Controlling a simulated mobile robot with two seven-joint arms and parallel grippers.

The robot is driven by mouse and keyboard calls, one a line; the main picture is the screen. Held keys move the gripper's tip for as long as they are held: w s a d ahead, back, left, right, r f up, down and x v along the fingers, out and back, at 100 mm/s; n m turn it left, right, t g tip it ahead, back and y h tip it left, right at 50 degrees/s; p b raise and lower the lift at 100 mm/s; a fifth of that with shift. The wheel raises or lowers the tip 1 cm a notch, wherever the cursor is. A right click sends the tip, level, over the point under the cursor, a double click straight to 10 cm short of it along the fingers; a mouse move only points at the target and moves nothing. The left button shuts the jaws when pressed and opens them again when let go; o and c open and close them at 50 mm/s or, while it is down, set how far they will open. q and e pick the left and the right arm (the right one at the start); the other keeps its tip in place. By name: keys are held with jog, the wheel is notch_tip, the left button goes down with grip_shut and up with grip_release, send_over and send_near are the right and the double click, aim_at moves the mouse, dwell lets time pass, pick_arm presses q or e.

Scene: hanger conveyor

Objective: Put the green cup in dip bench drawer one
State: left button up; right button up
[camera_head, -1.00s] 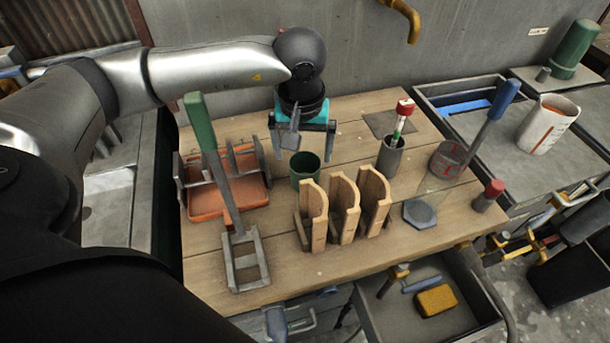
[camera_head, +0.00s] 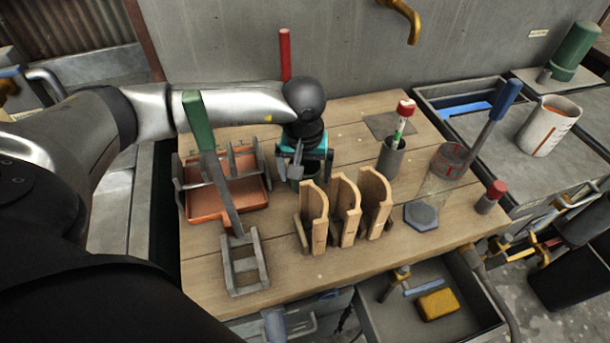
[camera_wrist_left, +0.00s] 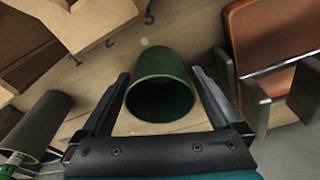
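The green cup (camera_head: 297,184) stands on the wooden bench top behind the wooden holders, mostly hidden by my left gripper (camera_head: 302,172) in the head view. In the left wrist view the cup (camera_wrist_left: 160,85) sits between the two open fingers of my left gripper (camera_wrist_left: 162,100), with a gap visible at each side. A drawer (camera_head: 375,318) is open below the bench's front right edge; I cannot tell its number. My right gripper is not in view.
Several upright wooden holders (camera_head: 345,212) stand just in front of the cup. A green-handled tool (camera_head: 200,125) and an orange tray (camera_head: 210,205) are to the left. A grey cylinder (camera_head: 391,158) stands to the right. The drawer holds a yellow block (camera_head: 437,304).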

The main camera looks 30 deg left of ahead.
pick_arm(q)
jog(key=c, duration=1.2)
jog(key=shift+r, duration=0.15)
notch_tip(320, 180, up, 34)
jog(key=p, duration=1)
jog(key=s+d+f+m+b, duration=0.1)
jog(key=s+d+f+b, duration=0.1)
jog(key=f, duration=0.4)
jog(key=s+d+f+m+b, duration=0.2)
jog(key=d+f+b, duration=0.1)
jog(key=d+f, duration=0.1)
jog(key=s+d+f+m+b, duration=0.2)
jog(key=s+d+f+b, duration=0.1)
jog(key=f, duration=0.4)
jog(key=shift+d+f+h, duration=0.15)
jog(key=shift+f+h, duration=0.15)
jog(key=shift+h, duration=0.1)
jog(key=shift+s, duration=0.1)
